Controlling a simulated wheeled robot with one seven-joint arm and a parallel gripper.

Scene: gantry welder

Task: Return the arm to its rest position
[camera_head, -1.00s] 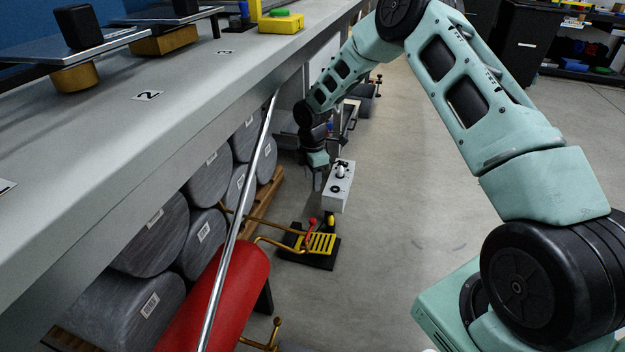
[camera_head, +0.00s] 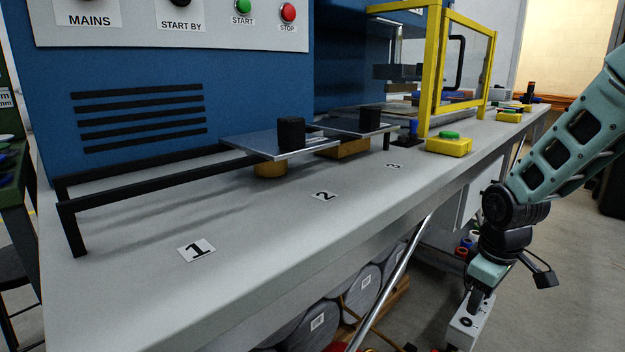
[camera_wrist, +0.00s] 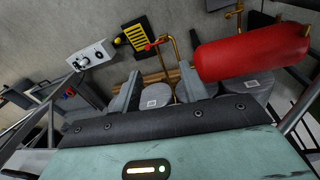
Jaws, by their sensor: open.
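My mint-green arm (camera_head: 570,150) comes in from the right edge in the head view and bends down beside the front of the bench. My gripper (camera_head: 476,300) hangs at its lower end, below the bench top and clear of its front edge. In the wrist view my gripper (camera_wrist: 158,88) has its two grey fingers spread apart, with nothing held between them. Much of the arm lies outside the head view.
The grey bench (camera_head: 260,220) bears numbered labels, metal plates and a yellow frame (camera_head: 432,70). A pale box with a knob (camera_wrist: 90,56), a yellow pedal (camera_wrist: 136,36), a red cylinder (camera_wrist: 250,52) and grey drums (camera_wrist: 157,96) lie beyond my fingers.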

